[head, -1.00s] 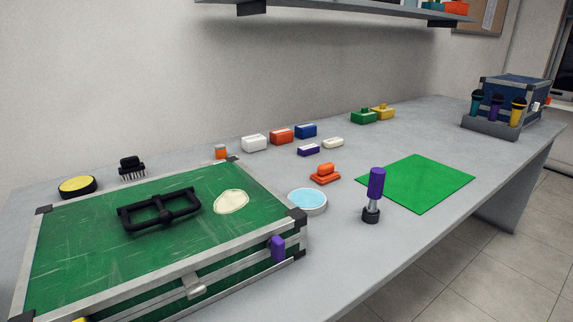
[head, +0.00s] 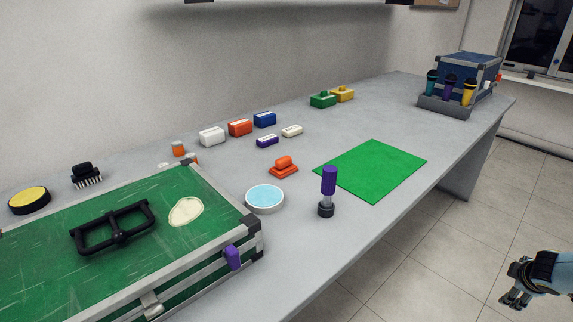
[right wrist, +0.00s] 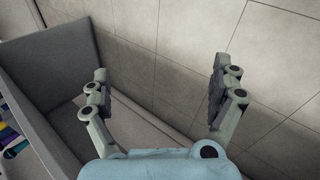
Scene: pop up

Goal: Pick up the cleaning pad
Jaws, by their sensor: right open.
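I cannot tell for sure which object is the cleaning pad. Candidates in the head view are an orange pad with a raised grip (head: 284,167) on the table, a round yellow-topped black pad (head: 29,200) at the far left, and a flat cream oval (head: 186,211) on the green case. My right gripper (head: 512,298) is at the lower right, beyond the table's front edge and far from all of these. In the right wrist view its fingers (right wrist: 160,80) are spread wide with nothing between them. My left gripper is not in view.
A green case (head: 60,265) with a black handle (head: 117,228) fills the table's left end. A blue-topped round dish (head: 265,198), a purple-handled tool (head: 328,190) and a flat green sheet (head: 372,170) lie nearby. Several coloured blocks line the back. Open floor lies right of the table.

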